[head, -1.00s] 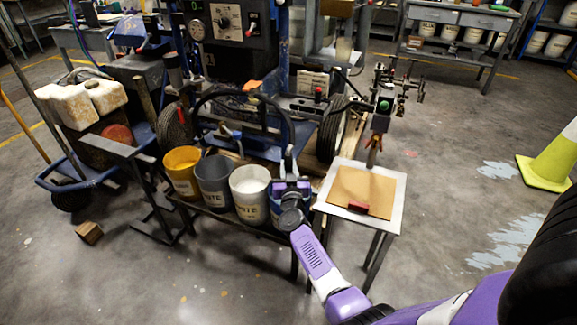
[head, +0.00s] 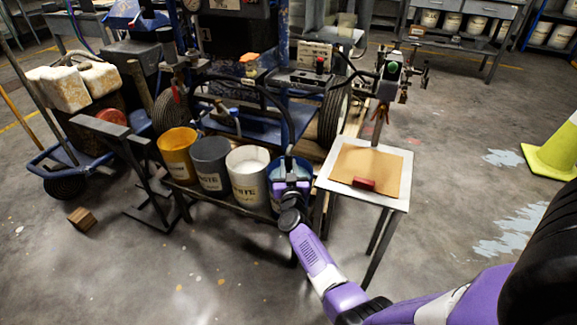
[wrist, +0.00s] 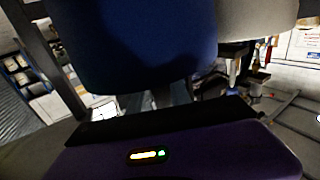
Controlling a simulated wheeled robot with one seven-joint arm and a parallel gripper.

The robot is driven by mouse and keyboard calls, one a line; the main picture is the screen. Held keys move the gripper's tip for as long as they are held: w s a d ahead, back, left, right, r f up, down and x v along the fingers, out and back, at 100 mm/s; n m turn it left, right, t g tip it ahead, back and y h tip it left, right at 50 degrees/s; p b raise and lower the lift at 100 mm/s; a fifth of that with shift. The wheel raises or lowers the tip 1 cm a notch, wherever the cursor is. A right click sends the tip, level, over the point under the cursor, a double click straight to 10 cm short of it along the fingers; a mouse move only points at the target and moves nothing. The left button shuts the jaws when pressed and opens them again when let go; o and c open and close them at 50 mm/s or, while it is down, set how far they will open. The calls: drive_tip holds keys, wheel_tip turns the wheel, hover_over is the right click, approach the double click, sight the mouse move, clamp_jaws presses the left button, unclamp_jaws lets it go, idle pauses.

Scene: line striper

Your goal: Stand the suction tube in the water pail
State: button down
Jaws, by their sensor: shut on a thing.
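My gripper (head: 291,186) is shut on the grey suction tube (head: 289,162), at the front of the blue pail. The black hose (head: 262,92) arches from the tube back to the machine. The blue pail (head: 304,168) is at the right end of the pail row, partly hidden behind my gripper; its label is hidden, so I cannot read whether it is the water pail. The blue pail wall (wrist: 135,45) fills the top of the wrist view, close to my gripper. I cannot tell whether the tube's lower end is inside the pail.
White (head: 248,175), dark grey (head: 211,165) and orange (head: 178,155) pails stand left of the blue one on a low bench. A small table (head: 398,190) with a brown board (head: 366,166) and red block (head: 364,184) stands close on the right. The striper machine is behind.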

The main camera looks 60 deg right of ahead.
drive_tip(key=shift+f, duration=0.2)
drive_tip(key=c, duration=1.2)
unclamp_jaws()
drive_tip(key=shift+o, duration=0.4)
drive_tip(key=shift+f, duration=0.15)
drive_tip(key=p+v, duration=0.3)
drive_tip(key=v, duration=0.3)
drive_tip(key=shift+s+a+p, duration=0.2)
drive_tip(key=shift+a+p, duration=0.1)
drive_tip(key=shift+s+a, duration=0.25)
drive_tip(key=shift+a, duration=0.2)
